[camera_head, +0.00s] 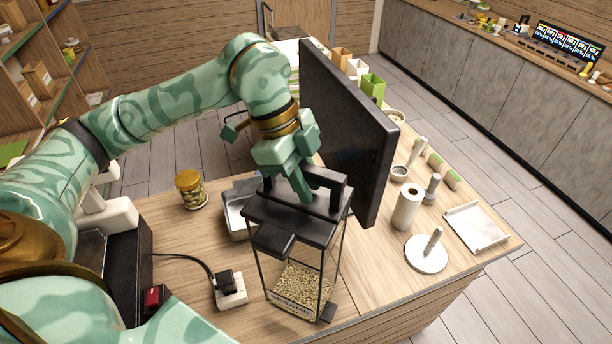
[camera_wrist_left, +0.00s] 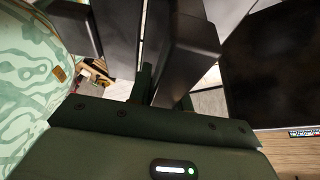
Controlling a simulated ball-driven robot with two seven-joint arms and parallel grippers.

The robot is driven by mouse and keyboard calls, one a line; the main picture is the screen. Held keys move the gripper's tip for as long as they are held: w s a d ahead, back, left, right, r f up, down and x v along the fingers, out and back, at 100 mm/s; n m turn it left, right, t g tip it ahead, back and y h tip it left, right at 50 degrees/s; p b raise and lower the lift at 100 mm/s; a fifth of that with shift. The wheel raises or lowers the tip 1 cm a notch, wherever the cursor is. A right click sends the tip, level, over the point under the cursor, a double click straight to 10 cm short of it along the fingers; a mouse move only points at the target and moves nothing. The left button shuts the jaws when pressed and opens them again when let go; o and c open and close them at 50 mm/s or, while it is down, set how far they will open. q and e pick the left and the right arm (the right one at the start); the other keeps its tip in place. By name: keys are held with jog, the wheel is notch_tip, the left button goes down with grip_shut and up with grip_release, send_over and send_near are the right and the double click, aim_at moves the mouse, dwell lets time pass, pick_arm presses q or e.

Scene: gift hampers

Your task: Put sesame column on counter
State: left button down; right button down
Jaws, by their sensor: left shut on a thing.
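The sesame column (camera_head: 299,287) is a tall clear dispenser with a black top, a black frame and pale seeds at its base. A label on its lower front reads sesame. My left gripper (camera_head: 303,188) is shut on the black handle at its top. The column looks upright over the front part of the wooden counter (camera_head: 185,240); I cannot tell whether its base touches the wood. In the left wrist view the dark handle parts (camera_wrist_left: 185,55) fill the space by the fingers. My right gripper is not in view.
A black monitor (camera_head: 345,130) stands right behind the column. A jar with a yellow lid (camera_head: 190,188), a metal tray (camera_head: 236,222) and a power socket block (camera_head: 230,290) are to the left. A paper roll (camera_head: 407,207), a round white stand (camera_head: 426,256) and a white tray (camera_head: 474,227) are to the right.

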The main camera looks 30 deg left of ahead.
pick_arm(q)
jog(key=c, duration=1.3)
grip_release()
jog(key=shift+r, duration=0.2)
jog(key=b+v, duration=0.2)
jog(key=v, duration=0.9)
jog(key=shift+r, duration=0.1)
jog(key=shift+a+r, duration=0.1)
jog(key=shift+r, duration=0.15)
